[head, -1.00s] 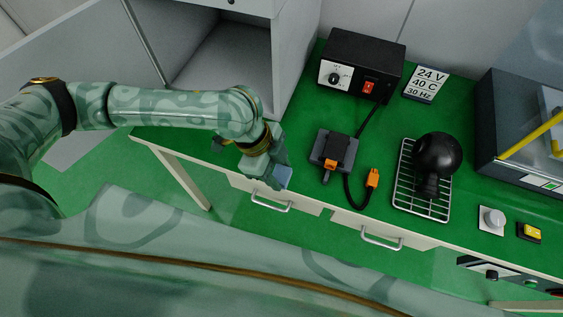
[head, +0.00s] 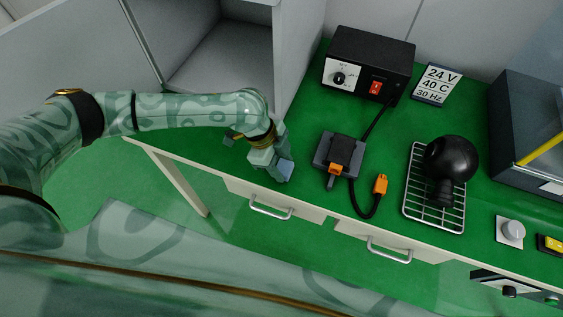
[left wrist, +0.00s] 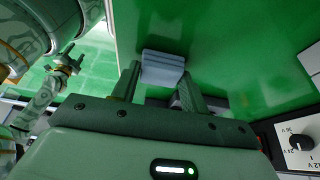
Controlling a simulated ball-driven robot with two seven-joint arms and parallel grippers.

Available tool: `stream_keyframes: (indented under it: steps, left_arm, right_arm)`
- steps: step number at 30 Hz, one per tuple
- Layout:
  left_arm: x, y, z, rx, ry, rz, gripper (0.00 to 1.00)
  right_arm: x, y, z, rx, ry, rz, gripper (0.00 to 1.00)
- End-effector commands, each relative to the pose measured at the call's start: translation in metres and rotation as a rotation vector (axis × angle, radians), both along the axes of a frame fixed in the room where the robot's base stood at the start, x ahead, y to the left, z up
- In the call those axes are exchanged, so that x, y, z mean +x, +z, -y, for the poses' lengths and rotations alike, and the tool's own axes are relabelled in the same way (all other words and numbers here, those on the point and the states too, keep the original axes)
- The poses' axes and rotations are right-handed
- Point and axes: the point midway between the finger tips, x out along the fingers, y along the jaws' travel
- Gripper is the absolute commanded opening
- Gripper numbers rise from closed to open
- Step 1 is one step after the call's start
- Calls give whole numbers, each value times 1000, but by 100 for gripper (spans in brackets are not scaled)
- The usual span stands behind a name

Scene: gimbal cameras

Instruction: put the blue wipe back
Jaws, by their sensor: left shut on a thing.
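The blue wipe (head: 286,171) is a small folded pale-blue pad. My left gripper (head: 277,170) is shut on it, above the green bench top near the front edge, over the left drawer. In the left wrist view the wipe (left wrist: 162,66) sits at the tips of the two fingers (left wrist: 160,82), with green surface behind it. I cannot tell whether it touches the bench. My right gripper (left wrist: 68,60) shows small at the left of the left wrist view, away from the wipe; its jaw state is unclear. It is not in the head view.
On the green bench (head: 310,120) stand a black control box (head: 368,65), a grey block with an orange plug (head: 338,155), a loose orange connector (head: 380,185) and a wire rack (head: 420,205) with a black round tool (head: 450,160). An open grey cabinet (head: 215,55) is behind left.

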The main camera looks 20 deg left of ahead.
Motion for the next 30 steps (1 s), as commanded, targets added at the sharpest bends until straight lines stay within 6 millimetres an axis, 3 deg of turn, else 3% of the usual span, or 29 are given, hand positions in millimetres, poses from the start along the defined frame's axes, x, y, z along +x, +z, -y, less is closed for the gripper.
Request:
stream_keyframes:
  steps: [3,4,6,17,30]
  left_arm:
    - [0,-3,0,0,0,0,26]
    - [0,-3,0,0,0,0,53]
    - [0,-2,0,0,0,0,66]
    - [0,6,-2,0,1,2,66]
    - [2,95,-38,1,1,4,66]
  right_arm:
    - [0,-1,0,0,0,0,57]
    - [0,0,0,0,0,0,57]
    - [0,0,0,0,0,0,57]
    - [1,3,0,0,0,1,57]
    - [8,34,-1,1,0,19,57]
